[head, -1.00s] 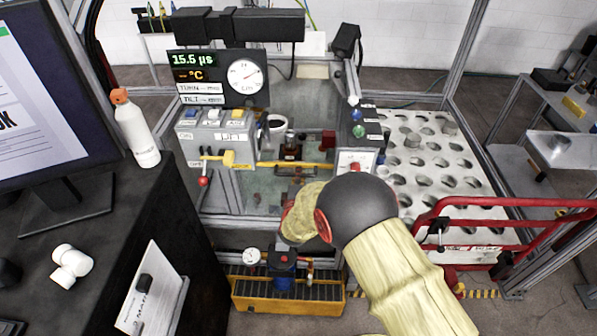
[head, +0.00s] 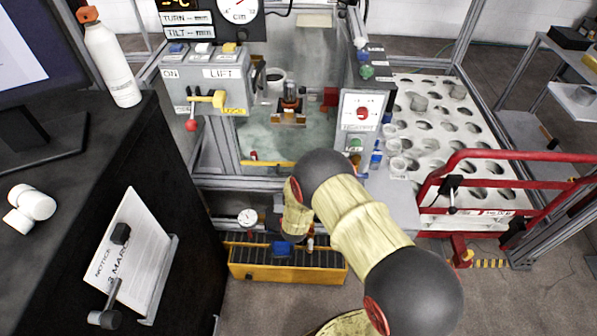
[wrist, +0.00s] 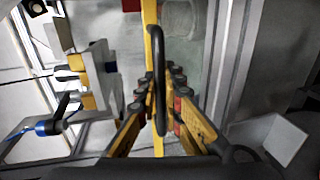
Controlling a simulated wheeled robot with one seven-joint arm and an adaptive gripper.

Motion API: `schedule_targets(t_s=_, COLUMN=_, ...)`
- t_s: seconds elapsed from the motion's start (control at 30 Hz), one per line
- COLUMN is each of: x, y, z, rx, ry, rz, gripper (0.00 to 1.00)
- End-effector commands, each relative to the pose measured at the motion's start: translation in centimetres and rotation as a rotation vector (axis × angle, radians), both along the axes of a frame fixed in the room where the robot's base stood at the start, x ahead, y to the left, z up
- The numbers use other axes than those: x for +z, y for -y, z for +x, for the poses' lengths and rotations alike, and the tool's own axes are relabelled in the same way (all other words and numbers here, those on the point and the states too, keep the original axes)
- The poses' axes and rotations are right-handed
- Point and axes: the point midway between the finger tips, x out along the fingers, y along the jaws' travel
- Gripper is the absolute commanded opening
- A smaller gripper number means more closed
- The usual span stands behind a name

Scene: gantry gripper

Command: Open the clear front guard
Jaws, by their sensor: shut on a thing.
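The clear front guard shows by its yellow edge bar (head: 268,164), low across the machine opening. In the wrist view the yellow bar (wrist: 149,35) runs up the picture, with a greenish clear pane (wrist: 186,20) beside it. A black loop handle (wrist: 159,45) stands out from the bar. My gripper (wrist: 163,82) has its two yellow fingers on either side of the handle and is shut on it. In the head view my own arm hides the fingertips and the handle.
A control box with a yellow lever (head: 208,99) stands left of the opening, and a box with a red knob (head: 362,113) at right. A red rail (head: 500,155) and a holed white table (head: 440,125) lie further right. A yellow tray (head: 285,263) sits low in front.

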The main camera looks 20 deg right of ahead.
Motion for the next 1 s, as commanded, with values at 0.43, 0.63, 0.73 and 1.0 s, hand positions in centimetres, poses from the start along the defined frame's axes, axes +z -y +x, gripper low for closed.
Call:
schedule_targets(t_s=0.43, x=-0.61, y=0.06, z=-0.15, rx=-0.001, ry=-0.004, rz=-0.001, gripper=0.00)
schedule_targets(t_s=0.63, x=-0.53, y=0.04, z=-0.10, rx=-0.001, ry=-0.003, rz=0.000, gripper=0.20)
schedule_targets(t_s=0.73, x=-0.50, y=0.03, z=-0.07, rx=-0.001, ry=-0.002, rz=-0.001, gripper=0.25)
schedule_targets(t_s=1.0, x=-0.44, y=0.00, z=-0.02, rx=0.000, ry=-0.001, rz=0.000, gripper=0.27)
